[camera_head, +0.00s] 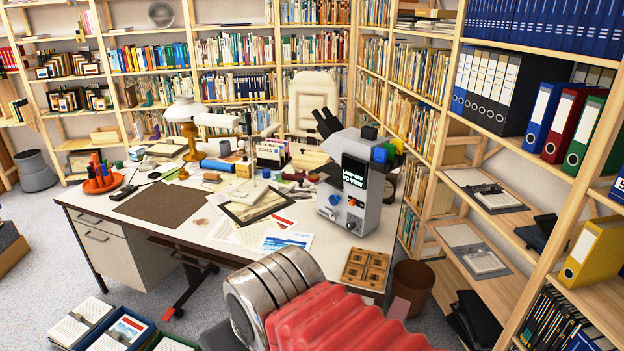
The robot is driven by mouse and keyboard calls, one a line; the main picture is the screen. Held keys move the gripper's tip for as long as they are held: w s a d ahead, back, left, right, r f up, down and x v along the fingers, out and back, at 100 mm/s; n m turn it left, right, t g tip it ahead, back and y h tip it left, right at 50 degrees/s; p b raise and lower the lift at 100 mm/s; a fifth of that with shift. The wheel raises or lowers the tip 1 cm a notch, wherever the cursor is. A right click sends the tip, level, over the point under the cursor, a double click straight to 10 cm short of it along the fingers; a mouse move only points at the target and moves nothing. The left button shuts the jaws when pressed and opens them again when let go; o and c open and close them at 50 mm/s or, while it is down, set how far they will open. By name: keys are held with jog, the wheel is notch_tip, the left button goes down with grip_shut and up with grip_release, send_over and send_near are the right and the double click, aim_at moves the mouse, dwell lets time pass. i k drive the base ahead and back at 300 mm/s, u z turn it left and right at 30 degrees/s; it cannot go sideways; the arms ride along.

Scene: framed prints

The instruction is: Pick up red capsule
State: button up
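I cannot make out a red capsule for certain. On the white desk (130,262), an orange tray (101,185) at the left holds several upright coloured cylinders, some red or orange. A small dark red item (293,177) lies near the desk's back, and a small red mark (284,222) shows on the papers at the middle; both are too small to identify. A grey instrument (349,190) with a dark screen and coloured blocks stands upright at the desk's right. My gripper is not in view, and a ribbed red sleeve with metal rings covers the bottom middle.
A brass lamp (186,124) stands at the desk's back. A wooden tray (366,269) lies at its front right corner. A brown bin (412,286) stands beside the desk. Shelves (455,75) line the walls. Boxes of papers (86,322) lie on the floor at lower left.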

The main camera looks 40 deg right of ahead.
aim_at(313, 177)
jog(key=u, duration=0.05)
jog(key=i, duration=1)
jog(key=z, duration=0.05)
